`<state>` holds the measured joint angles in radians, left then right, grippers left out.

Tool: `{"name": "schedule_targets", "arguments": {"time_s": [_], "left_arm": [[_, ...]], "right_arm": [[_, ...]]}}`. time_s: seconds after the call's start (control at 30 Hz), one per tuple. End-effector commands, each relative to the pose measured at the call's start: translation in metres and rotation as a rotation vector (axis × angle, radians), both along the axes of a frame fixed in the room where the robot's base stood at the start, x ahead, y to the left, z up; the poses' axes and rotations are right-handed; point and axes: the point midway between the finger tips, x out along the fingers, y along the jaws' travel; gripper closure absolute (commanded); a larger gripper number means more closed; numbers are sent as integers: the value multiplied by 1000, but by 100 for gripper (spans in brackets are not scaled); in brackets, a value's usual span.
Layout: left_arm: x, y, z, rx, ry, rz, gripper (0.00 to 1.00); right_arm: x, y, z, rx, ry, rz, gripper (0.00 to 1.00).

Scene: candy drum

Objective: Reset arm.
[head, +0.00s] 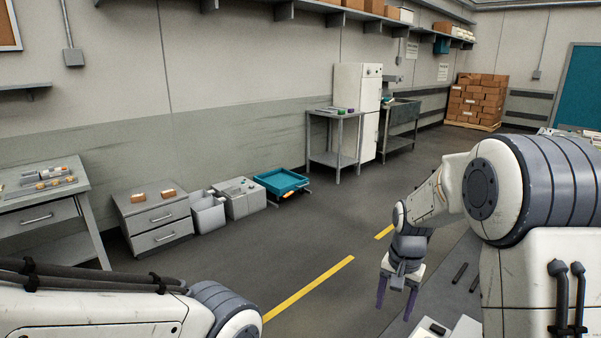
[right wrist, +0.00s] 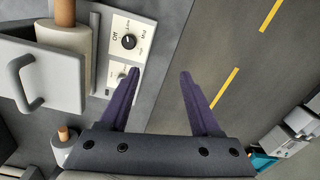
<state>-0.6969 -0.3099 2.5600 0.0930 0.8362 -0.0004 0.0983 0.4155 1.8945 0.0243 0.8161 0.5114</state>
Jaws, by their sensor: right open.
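My right gripper (head: 395,304) hangs down from my right arm at the lower middle right of the head view. Its two purple fingers are spread apart with nothing between them, and they also show in the right wrist view (right wrist: 160,75). Beside the left finger in that view is a light control panel with a black dial (right wrist: 128,41) marked Off, Mid and other settings. My left arm enters at the lower left of the head view, but its gripper is out of the frame.
In the right wrist view, a light part with a grey handle (right wrist: 27,82) and a brown-tipped cylinder (right wrist: 65,40) sit left of the panel. In the head view, a teal tray (head: 282,182), a drawer cabinet (head: 154,219) and a table (head: 339,119) stand beyond open floor with yellow lines.

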Motion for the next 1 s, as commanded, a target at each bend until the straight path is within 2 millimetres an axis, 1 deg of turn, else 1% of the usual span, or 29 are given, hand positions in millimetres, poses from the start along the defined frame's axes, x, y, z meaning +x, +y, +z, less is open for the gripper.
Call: {"name": "schedule_targets", "arguments": {"time_s": [0.03, 0.07, 0.1, 0.17, 0.2, 0.23, 0.27, 0.3, 0.4, 0.5, 0.6, 0.67, 1.0], "left_arm": [[0, 0, 1, 0, 0, 0, 50], [0, 0, 1, 0, 0, 0, 50], [0, 0, 1, 0, 0, 0, 50], [0, 0, 1, 0, 0, 0, 50], [0, 0, 1, 0, 0, 0, 50], [0, 0, 2, 0, 0, 0, 50], [0, 0, 2, 0, 0, 0, 50], [0, 0, 2, 0, 0, 0, 50], [0, 0, 2, 0, 0, 0, 50], [0, 0, 3, 0, 0, 0, 50], [0, 0, 3, 0, 0, 0, 50], [0, 0, 3, 0, 0, 0, 50], [0, 0, 3, 0, 0, 0, 50]], "right_arm": [[-19, 37, 16, 3, -10, 129, 36], [-31, 55, 23, 5, -13, 204, 36], [-50, 78, 31, 10, -17, 305, 36], [-82, 110, 42, 16, -24, 463, 36], [-106, 128, 48, 20, -28, 572, 36], [-124, 139, 52, 23, -32, 654, 36], [-142, 149, 55, 26, -34, 731, 36], [-165, 158, 57, 31, -38, 828, 36], [-214, 171, 59, 42, -46, 1032, 36], [-246, 173, 58, 49, -51, 1172, 36], [-263, 174, 56, 52, -53, 1245, 36], [-266, 174, 56, 53, -52, 1263, 36], [-267, 173, 56, 54, -51, 1264, 36]]}}
